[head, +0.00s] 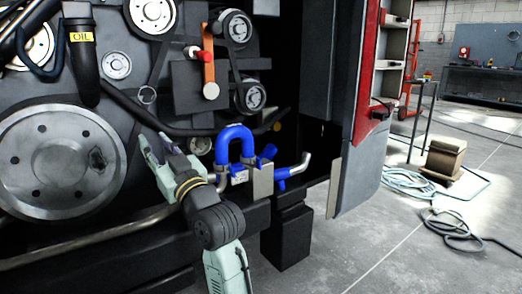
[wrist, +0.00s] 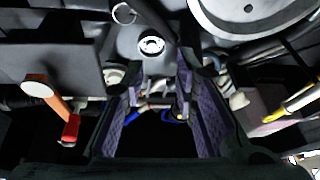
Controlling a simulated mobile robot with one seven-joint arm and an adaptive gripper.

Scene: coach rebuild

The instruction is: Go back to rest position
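My gripper (wrist: 160,108) shows in the wrist view with its two purple-padded fingers apart. I see nothing clearly held between them; a grey metal fitting (wrist: 152,46) and dark engine parts lie beyond. In the head view my arm reaches up from the bottom middle toward the engine, close in front of its lower middle. The bright blue U-shaped hose (head: 236,138) is just right of my wrist. Whether my arm touches it I cannot tell.
The engine has a large grey flywheel (head: 60,162), several pulleys and an orange lever (head: 208,68) with a red knob. The lever also shows in the wrist view (wrist: 50,98). A grey body panel (head: 358,130) stands to the right. Coiled hoses (head: 408,184) lie on the floor beyond.

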